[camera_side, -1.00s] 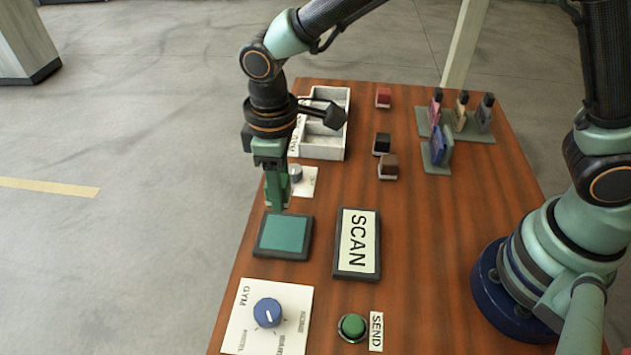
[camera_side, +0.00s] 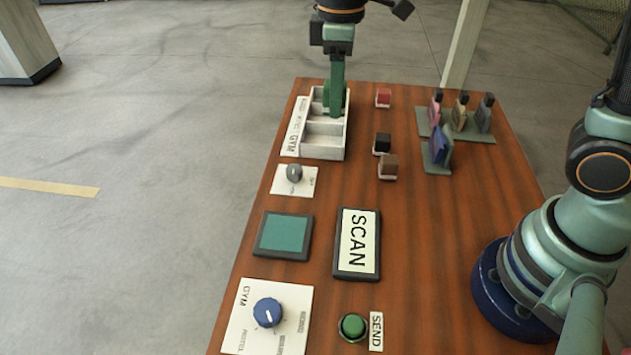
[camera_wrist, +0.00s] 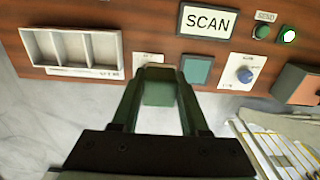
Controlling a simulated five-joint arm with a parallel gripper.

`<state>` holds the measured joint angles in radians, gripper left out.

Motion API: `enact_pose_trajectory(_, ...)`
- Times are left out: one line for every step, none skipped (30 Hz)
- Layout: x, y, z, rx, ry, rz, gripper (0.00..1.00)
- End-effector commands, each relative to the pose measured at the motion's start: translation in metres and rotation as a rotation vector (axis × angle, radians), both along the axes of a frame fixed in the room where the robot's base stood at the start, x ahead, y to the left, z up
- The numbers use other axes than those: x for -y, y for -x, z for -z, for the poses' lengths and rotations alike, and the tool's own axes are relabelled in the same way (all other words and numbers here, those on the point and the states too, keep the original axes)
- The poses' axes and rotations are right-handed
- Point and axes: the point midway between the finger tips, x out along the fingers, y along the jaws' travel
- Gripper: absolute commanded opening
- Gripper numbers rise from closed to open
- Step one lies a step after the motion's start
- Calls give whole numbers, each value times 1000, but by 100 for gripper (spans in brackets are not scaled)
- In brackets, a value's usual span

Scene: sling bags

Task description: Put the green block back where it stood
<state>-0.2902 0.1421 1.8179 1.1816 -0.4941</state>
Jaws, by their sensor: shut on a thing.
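My gripper (camera_side: 332,108) is at the far end of the table, over the tray in the side view. It is shut on the green block (camera_wrist: 158,94), which shows between the two fingers in the wrist view. In the side view the block is hard to tell from the green fingers. The pale tray (camera_side: 325,146) has three compartments and also shows at upper left in the wrist view (camera_wrist: 75,67). I cannot tell how high the block is above it. A red block (camera_side: 383,96), a black block (camera_side: 382,143) and a brown block (camera_side: 388,165) stand on small white bases in a loose column.
Small bags stand in holders (camera_side: 437,168) at the right. Wood is bare between blocks and bags.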

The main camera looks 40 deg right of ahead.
Motion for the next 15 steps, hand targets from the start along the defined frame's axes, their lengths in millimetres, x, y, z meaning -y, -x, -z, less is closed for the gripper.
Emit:
enact_pose_trajectory(15, 0, 0, 1, -1, 7, 0)
enact_pose_trajectory(21, 0, 1, 0, 0, 7, 0)
enact_pose_trajectory(28, 1, 2, 0, 0, 4, 0)
enact_pose_trajectory(32, 1, 2, 1, -1, 4, 0)
enact_pose_trajectory(35, 1, 3, 1, -1, 2, 0)
enact_pose_trajectory(38, 1, 5, 0, 0, 1, 0)
enact_pose_trajectory(40, 2, 7, -1, 1, 1, 0)
enact_pose_trajectory(41, 2, 11, -2, 1, 0, 0)
enact_pose_trajectory(42, 2, 17, -4, 1, -1, 0)
enact_pose_trajectory(42, 2, 23, -6, 1, -1, 0)
enact_pose_trajectory(42, 3, 30, -6, 1, -2, 0)
enact_pose_trajectory(42, 3, 39, -6, 1, -2, 0)
enact_pose_trajectory(42, 3, 47, -8, 1, -2, 0)
enact_pose_trajectory(42, 3, 54, -7, 1, -2, 0)
enact_pose_trajectory(42, 3, 64, -8, 1, -2, 0)
